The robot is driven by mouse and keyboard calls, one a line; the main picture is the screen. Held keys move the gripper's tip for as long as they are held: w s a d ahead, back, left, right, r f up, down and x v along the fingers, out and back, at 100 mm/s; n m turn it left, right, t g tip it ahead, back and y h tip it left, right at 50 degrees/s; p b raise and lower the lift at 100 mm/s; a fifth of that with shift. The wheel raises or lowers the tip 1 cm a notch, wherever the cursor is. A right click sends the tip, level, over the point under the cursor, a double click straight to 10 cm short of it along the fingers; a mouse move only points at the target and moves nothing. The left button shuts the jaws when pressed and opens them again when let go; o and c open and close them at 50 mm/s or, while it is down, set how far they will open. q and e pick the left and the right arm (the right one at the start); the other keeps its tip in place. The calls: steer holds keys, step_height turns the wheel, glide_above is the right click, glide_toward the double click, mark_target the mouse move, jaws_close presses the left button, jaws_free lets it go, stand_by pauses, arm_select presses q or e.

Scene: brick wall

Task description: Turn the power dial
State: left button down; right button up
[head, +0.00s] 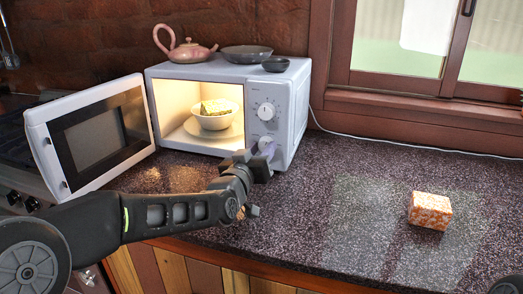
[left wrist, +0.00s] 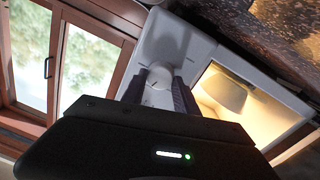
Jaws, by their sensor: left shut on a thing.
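The white microwave (head: 291,122) stands on the counter with its door open to the left. Its control panel has an upper dial (head: 266,111), uncovered, and a lower dial (head: 266,144), partly hidden by my gripper. My left gripper (head: 262,160) is at the lower dial, its fingers closed around the knob. In the left wrist view, a white dial (left wrist: 158,86) shows between the two fingers of my left gripper (left wrist: 158,90). I cannot read which dial is marked as power. My right gripper is not in view.
A bowl with food (head: 214,117) sits inside the lit microwave. The open door (head: 93,135) stands beside my left arm. A pink teapot (head: 183,45) and dark dishes (head: 246,52) rest on top. An orange-white block (head: 429,210) lies at right; the counter (head: 345,205) between is clear.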

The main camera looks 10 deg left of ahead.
arm_select(q)
steer(key=shift+f+n+b, duration=0.2)
steer(key=shift+n+b, duration=0.4)
steer(key=shift+b, duration=0.45)
steer(key=n+b, duration=0.6)
steer(key=b, duration=0.2)
steer(key=shift+f+n, duration=0.15)
steer(key=shift+n, duration=0.15)
steer(key=shift+n+b, duration=0.5)
steer(key=shift+b, duration=0.15)
steer(key=shift+n+b, duration=0.7)
steer(key=shift+n, duration=0.2)
steer(key=shift+n+b, duration=1)
steer(key=shift+n, duration=0.9)
steer(key=shift+t, duration=0.3)
steer(key=c, duration=0.9)
jaws_free()
steer(key=shift+c, duration=0.2)
steer(key=shift+s+r, duration=0.1)
steer(key=shift+r, duration=0.1)
